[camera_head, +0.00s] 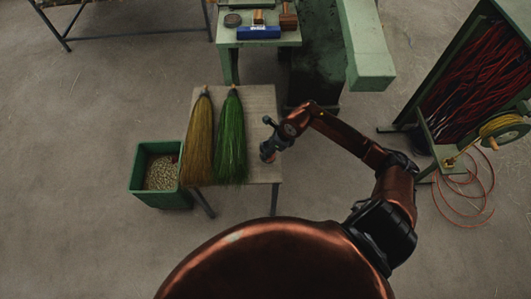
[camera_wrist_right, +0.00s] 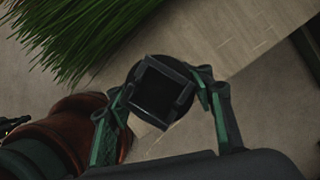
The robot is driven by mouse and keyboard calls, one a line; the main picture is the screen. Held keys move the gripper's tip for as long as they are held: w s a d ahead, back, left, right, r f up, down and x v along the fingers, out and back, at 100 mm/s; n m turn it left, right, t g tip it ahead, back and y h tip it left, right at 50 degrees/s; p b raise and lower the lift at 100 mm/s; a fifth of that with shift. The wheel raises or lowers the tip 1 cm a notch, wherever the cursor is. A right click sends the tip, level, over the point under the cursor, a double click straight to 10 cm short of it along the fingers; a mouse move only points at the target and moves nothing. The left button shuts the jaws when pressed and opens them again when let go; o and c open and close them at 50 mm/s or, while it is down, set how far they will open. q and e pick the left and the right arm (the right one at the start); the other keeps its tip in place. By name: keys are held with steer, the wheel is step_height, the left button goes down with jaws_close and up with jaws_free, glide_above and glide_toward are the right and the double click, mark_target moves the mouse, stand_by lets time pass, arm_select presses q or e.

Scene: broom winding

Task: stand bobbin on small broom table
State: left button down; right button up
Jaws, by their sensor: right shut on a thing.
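The small broom table (camera_head: 260,103) has a pale wooden top and stands in the middle of the head view. My right gripper (camera_head: 268,153) is over its right side. In the right wrist view, my right gripper (camera_wrist_right: 163,108) is shut on a dark bobbin (camera_wrist_right: 160,88), whose square dark end faces the camera. The pale table top (camera_wrist_right: 205,45) shows behind the bobbin. Whether the bobbin touches the table, I cannot tell. In the head view the bobbin is too small to make out clearly. My left gripper is not in view.
A yellow broom head (camera_head: 201,140) and a green one (camera_head: 231,140) lie on the table's left and middle. A green bin (camera_head: 137,178) stands to the left. A green workbench (camera_head: 225,37) stands behind. A wire rack (camera_head: 428,130) stands at right.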

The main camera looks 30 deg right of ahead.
steer(key=x, duration=0.4)
steer(key=shift+s+d+f+b, duration=0.15)
steer(key=shift+s+d+b, duration=0.15)
steer(key=shift+b, duration=0.1)
steer(key=o, duration=1.3)
steer(key=shift+r, duration=0.25)
steer(key=p+v, duration=0.2)
steer(key=v, duration=0.9)
steer(key=shift+s+r, duration=0.2)
steer(key=shift+r, duration=0.1)
